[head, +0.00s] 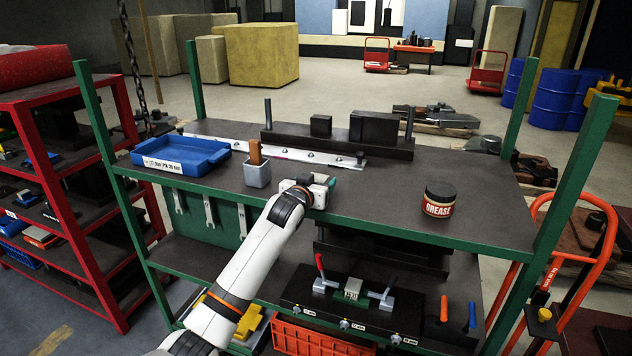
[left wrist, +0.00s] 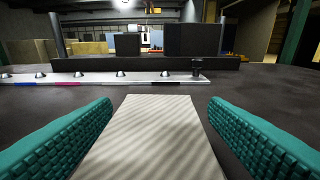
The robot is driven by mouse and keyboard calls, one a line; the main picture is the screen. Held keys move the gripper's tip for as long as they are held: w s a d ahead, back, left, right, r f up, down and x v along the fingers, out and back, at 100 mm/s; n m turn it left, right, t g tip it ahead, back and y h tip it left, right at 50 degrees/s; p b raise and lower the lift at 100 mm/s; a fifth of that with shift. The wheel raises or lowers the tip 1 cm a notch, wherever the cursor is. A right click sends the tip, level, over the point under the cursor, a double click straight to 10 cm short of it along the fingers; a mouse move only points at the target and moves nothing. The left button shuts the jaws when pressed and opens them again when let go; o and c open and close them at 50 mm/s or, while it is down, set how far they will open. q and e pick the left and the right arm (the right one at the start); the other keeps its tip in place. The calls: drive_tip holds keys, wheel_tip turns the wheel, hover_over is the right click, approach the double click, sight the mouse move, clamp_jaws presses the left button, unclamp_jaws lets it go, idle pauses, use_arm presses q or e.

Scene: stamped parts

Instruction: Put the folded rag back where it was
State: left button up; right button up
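The folded rag (left wrist: 155,140), pale with diagonal stripes, lies between the two teal fingers of my left gripper (left wrist: 159,103) in the left wrist view. Dark tabletop shows in a gap between the rag and each finger, so the gripper is open around it. In the head view my left gripper (head: 324,182) is low over the middle of the green-framed bench top (head: 375,205), and it hides most or all of the rag there. My right gripper is not in view.
Left of my gripper stand a grey cup with a brown block (head: 257,172) and a blue tray (head: 180,155). A grease tin (head: 438,200) is to the right. A metal strip (head: 300,155) and a black fixture (head: 340,142) run behind. Bench top between gripper and tin is clear.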

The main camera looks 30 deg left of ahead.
use_arm(q)
drive_tip(key=shift+o, duration=0.7)
drive_tip(key=shift+s+r, duration=0.1)
drive_tip(key=shift+r, duration=0.05)
drive_tip(key=b+v, duration=0.3)
drive_tip(key=v, duration=0.9)
drive_tip(key=shift+d, duration=0.1)
